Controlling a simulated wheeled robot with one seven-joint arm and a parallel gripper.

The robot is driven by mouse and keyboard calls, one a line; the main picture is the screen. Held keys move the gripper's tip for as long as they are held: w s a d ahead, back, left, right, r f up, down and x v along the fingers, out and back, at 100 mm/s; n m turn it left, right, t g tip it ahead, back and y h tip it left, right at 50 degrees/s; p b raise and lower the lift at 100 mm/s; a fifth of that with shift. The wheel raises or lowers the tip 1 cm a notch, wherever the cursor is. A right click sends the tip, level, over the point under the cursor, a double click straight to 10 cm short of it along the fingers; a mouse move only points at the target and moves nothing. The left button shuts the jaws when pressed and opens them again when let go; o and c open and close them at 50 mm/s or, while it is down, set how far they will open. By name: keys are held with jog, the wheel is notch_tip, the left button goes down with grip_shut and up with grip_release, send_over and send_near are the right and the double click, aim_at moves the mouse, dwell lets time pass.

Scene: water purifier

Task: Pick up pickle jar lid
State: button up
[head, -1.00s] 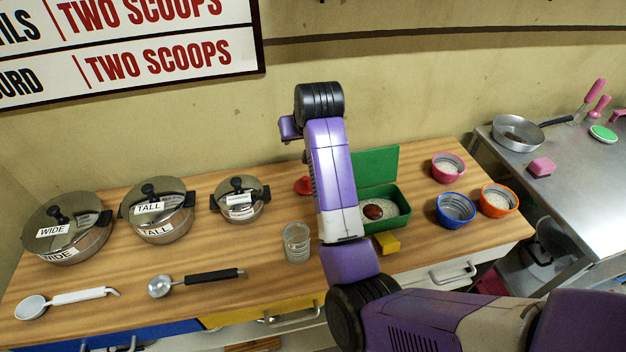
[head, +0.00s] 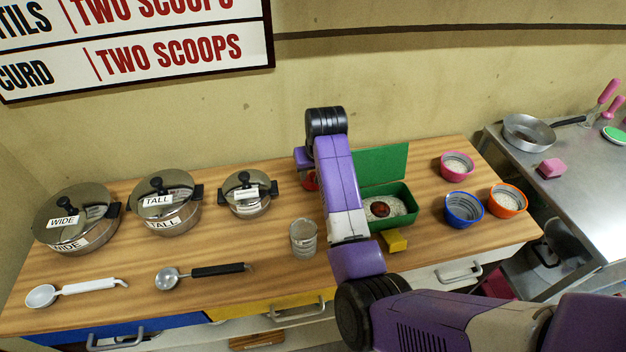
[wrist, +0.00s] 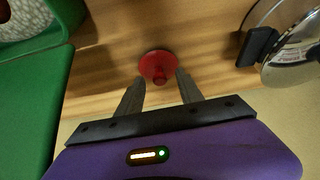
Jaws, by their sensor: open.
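The red round lid (wrist: 157,64) with a small knob lies on the wooden counter in the wrist view. In the head view only a sliver of the red lid (head: 310,182) shows beside my arm. My gripper (wrist: 159,76) is open and empty above the counter. Its two fingertips are at the near side of the lid, one to the left and one to the right of the knob. I cannot tell how high the tips are above it. In the head view my arm hides the fingers.
A green open box (head: 400,220) with white grains and a reddish-brown item stands right of the lid. A pot (head: 247,205) with a metal lid stands to its left. A glass (head: 303,240) is in front. Several small bowls, including a blue one (head: 462,211), stand farther right.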

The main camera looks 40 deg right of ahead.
jog(key=shift+w+d+f, duration=0.1)
jog(key=shift+f, duration=0.2)
grip_shut()
jog(key=shift+r, duration=0.1)
